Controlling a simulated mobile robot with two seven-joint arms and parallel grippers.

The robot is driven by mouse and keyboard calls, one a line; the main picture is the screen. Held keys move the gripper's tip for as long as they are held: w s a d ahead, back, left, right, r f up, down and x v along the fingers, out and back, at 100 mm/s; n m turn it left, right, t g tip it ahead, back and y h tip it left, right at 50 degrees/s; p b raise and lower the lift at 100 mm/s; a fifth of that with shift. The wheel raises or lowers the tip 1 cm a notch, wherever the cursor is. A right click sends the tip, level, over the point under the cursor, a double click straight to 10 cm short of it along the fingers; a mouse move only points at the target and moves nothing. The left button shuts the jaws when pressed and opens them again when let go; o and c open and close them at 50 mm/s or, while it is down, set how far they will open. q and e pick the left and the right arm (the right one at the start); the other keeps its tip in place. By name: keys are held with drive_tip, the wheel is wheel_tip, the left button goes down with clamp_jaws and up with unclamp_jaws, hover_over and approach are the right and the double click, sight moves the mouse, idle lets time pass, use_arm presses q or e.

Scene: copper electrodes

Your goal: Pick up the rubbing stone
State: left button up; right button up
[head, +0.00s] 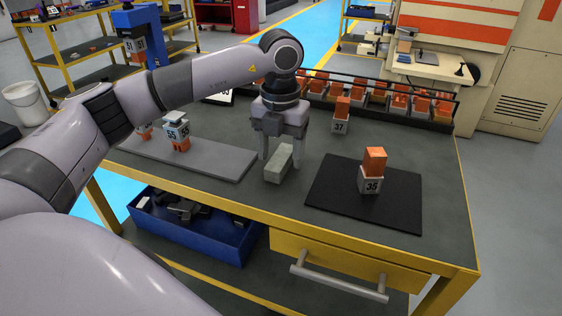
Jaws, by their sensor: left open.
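The rubbing stone (278,166) is a pale grey-green rectangular block. It lies on the dark tabletop between a grey plate and a black mat. My left gripper (283,154) points down right over the stone with its jaws open. One finger is at the stone's left side and the other is toward its far right. The fingers partly overlap the stone in the picture, and I cannot tell whether they touch it. My right gripper is not in view.
A black mat (330,201) bears a copper electrode in a holder marked 35 (370,184). A grey plate (215,161) bears holder 55 (179,133). Holder 37 (340,125) stands behind the stone, before a long electrode rack (440,126). A yellow drawer (345,268) is below.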

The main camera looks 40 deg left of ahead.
sight(281, 156)
use_arm(q)
drive_tip(key=shift+f, duration=0.5)
drive_tip(key=c, duration=1.2)
drive_tip(key=shift+r, duration=0.1)
wheel_tip(281, 156, up, 20)
drive_tip(key=p, duration=0.3)
drive_tip(key=shift+p, duration=0.4)
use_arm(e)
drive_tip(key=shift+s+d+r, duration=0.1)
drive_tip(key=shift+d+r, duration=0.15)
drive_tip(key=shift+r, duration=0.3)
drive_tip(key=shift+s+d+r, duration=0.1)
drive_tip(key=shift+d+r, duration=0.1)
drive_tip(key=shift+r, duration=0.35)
